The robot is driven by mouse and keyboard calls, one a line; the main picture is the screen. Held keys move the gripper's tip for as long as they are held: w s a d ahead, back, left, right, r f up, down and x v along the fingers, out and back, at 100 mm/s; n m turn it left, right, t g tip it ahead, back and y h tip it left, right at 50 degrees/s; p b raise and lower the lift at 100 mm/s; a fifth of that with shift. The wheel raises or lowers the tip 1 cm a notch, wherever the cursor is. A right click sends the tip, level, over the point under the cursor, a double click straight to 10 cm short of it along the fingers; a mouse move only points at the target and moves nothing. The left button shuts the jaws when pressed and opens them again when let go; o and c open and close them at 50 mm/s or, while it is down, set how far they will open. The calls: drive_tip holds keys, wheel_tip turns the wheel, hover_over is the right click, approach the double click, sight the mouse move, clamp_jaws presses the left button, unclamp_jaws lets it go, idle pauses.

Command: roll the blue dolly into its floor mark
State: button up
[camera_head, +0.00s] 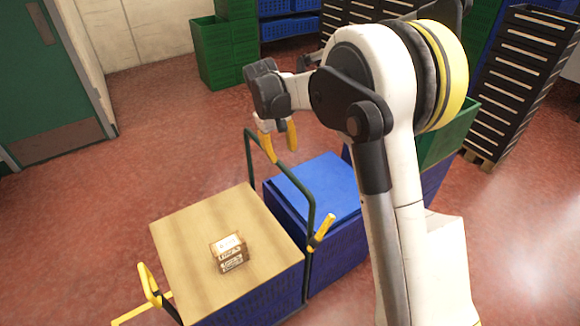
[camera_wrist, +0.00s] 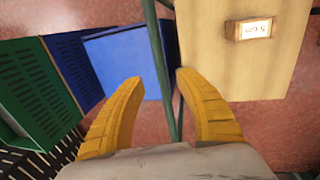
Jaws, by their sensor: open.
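A blue crate stack (camera_head: 320,190) with a flat blue top stands on the floor, beside a dark green tubular handle frame (camera_head: 309,215). Which part is the blue dolly cannot be told for sure, as its base and wheels are hidden. My gripper (camera_head: 279,146) is open and empty near the top of the frame. In the wrist view the green bar (camera_wrist: 160,60) runs between the spread yellow fingers (camera_wrist: 160,82), apart from both in the picture. Whether it lies at fingertip depth is unclear.
A wooden board (camera_head: 185,245) tops another blue stack at front left, with a small labelled box (camera_head: 229,252) on it. Yellow grips (camera_head: 323,230) jut out. Green crates (camera_head: 222,50) and black crates (camera_head: 525,75) stand behind. Red floor is free at left.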

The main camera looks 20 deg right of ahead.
sight(287, 171)
drive_tip(key=f+b, duration=0.1)
drive_tip(key=f, duration=0.2)
drive_tip(key=d+f, duration=0.1)
drive_tip(key=f, duration=0.2)
drive_tip(key=f+b, duration=0.1)
drive_tip(key=f, duration=0.2)
drive_tip(key=shift+w+d+b, duration=0.25)
drive_tip(key=shift+d+b, duration=0.05)
drive_tip(key=shift+d, duration=0.05)
clamp_jaws()
